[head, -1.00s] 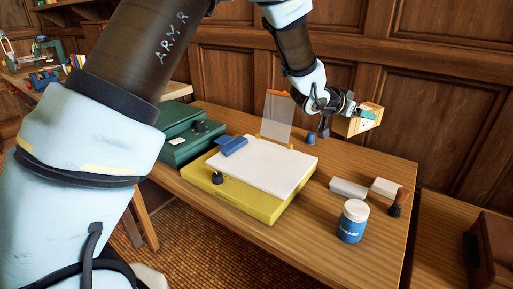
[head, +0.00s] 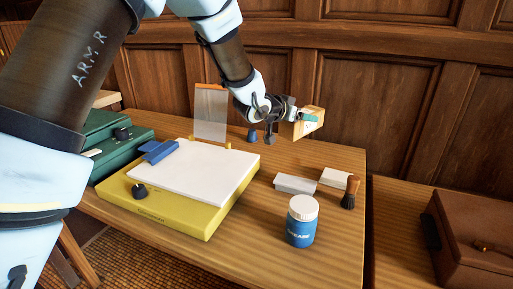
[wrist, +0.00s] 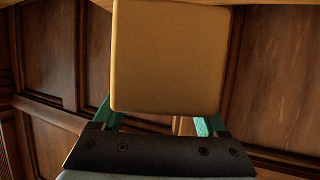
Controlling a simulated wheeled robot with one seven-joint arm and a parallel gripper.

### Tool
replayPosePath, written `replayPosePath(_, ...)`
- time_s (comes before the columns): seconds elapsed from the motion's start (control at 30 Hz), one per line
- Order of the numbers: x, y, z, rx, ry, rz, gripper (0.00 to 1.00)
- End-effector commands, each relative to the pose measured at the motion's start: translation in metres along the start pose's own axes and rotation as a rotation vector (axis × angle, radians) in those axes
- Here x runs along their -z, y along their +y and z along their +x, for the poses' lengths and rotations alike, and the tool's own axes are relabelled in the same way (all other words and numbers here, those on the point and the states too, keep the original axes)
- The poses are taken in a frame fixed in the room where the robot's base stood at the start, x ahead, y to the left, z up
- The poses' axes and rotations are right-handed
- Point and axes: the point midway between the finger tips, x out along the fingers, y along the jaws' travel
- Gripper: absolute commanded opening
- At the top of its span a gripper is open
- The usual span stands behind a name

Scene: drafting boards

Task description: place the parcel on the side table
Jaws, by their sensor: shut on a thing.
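The parcel (head: 307,124) is a small tan box with a pale label. My gripper (head: 308,118) is shut on it and holds it in the air above the back right part of the wooden desk. In the wrist view the parcel (wrist: 170,58) fills the upper middle, between the green fingers (wrist: 204,127), and hides what lies behind it. The side table (head: 400,225) is a lower wooden top to the right of the desk. A brown case stands on its right part, and its left part is bare.
The desk (head: 335,240) carries a yellow board (head: 190,222) with white paper, a blue jar (head: 301,228), a brush (head: 350,192), two pale blocks (head: 296,184) and a clear upright sheet (head: 210,112). The brown case (head: 475,235) takes up room at right. Panelled wall stands behind.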

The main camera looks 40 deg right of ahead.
Motion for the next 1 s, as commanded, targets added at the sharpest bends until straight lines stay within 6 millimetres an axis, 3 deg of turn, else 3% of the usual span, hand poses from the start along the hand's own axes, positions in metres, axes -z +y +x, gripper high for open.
replayPosePath(0.2, -0.032, 0.001, 0.013, -0.002, -0.004, -0.001, 0.0)
replayPosePath(0.7, -0.086, 0.001, 0.036, -0.001, -0.001, 0.0, 0.0)
replayPosePath(1.0, -0.09, 0.0, 0.037, 0.0, 0.002, 0.0, 0.0)
